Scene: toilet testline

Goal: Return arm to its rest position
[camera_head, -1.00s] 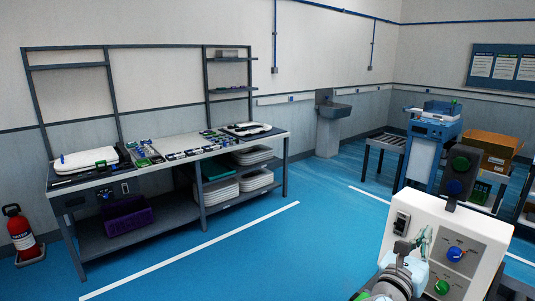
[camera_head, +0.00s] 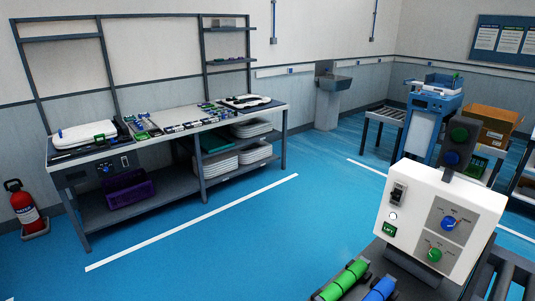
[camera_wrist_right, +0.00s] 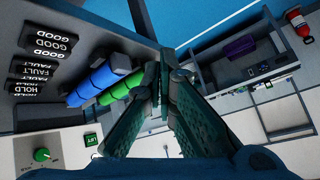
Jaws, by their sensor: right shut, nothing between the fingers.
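My right gripper (camera_wrist_right: 163,75) shows in the right wrist view with its two fingers meeting at the tips, shut and empty. No arm or gripper of mine shows in the head view now. In the head view the control box (camera_head: 440,215) stands at the lower right, with a switch, a lit white button, a green LIFT label, a blue knob and a green knob. In the wrist view the box's green knob (camera_wrist_right: 42,155) lies at the lower left, apart from the fingers.
Green (camera_head: 343,281) and blue (camera_head: 380,290) cylinders lie beside the control box. GOOD, FAULT and HOLD labels (camera_wrist_right: 45,63) show in the wrist view. A workbench (camera_head: 180,124) with a purple bin (camera_head: 130,190) stands at left. Blue floor (camera_head: 240,235) between is clear.

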